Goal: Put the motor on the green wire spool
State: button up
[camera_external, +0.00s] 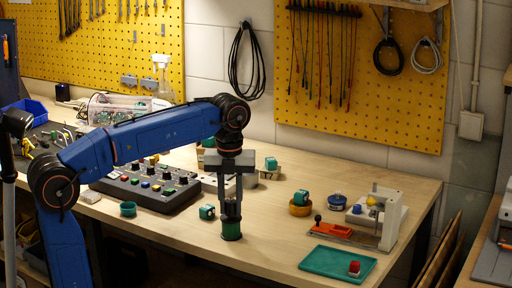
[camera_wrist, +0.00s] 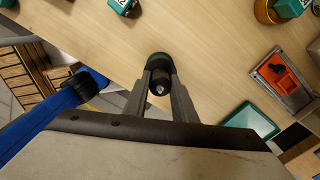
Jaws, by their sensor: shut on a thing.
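The motor (camera_wrist: 161,80) is a dark cylinder with a small silver shaft, upright between the fingers of my gripper (camera_wrist: 160,88). It also shows in the external view (camera_external: 231,211), between the gripper's fingers. My gripper (camera_external: 231,205) points down and is shut on the motor. The green wire spool (camera_external: 231,231) stands on the bench near its front edge, directly under the motor. In the wrist view, part of the spool's green rim (camera_wrist: 158,56) shows behind the motor. The motor's lower end is at the spool's top; I cannot tell for certain whether they touch.
A teal servo (camera_external: 207,212) lies just left of the spool, and a teal cup (camera_external: 128,209) is farther left. A black control box (camera_external: 150,187) is behind them. An orange clamp fixture (camera_external: 345,235) and a green tray (camera_external: 325,264) are at right. Bare bench lies between.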

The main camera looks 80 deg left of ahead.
jog(key=shift+f, duration=0.25)
jog(key=shift+f, duration=0.1)
jog(key=o, duration=1.1)
notch_tip(320, 180, up, 12)
jog(key=shift+r, duration=0.1)
jog(key=s+d+f+n+t, duration=0.1)
jog(key=s+d+f+n, duration=0.3)
jog(key=s+f+n, duration=0.3)
jog(key=s+d+f+n+t, duration=0.2)
jog(key=s+d+f+n, duration=0.2)
jog(key=f, duration=1.3)
jog(key=s+d+f+n+t, duration=0.1)
jog(key=s+d+f+n, duration=0.4)
jog(key=s+f+n, duration=0.5)
jog(key=shift+s+f+n+t, duration=0.2)
jog(key=shift+s+f, duration=0.1)
jog(key=shift+f, duration=0.2)
jog(key=shift+s+f+n+t, duration=0.1)
jog(key=shift+s+f+t, duration=0.15)
jog(key=shift+f, duration=0.25)
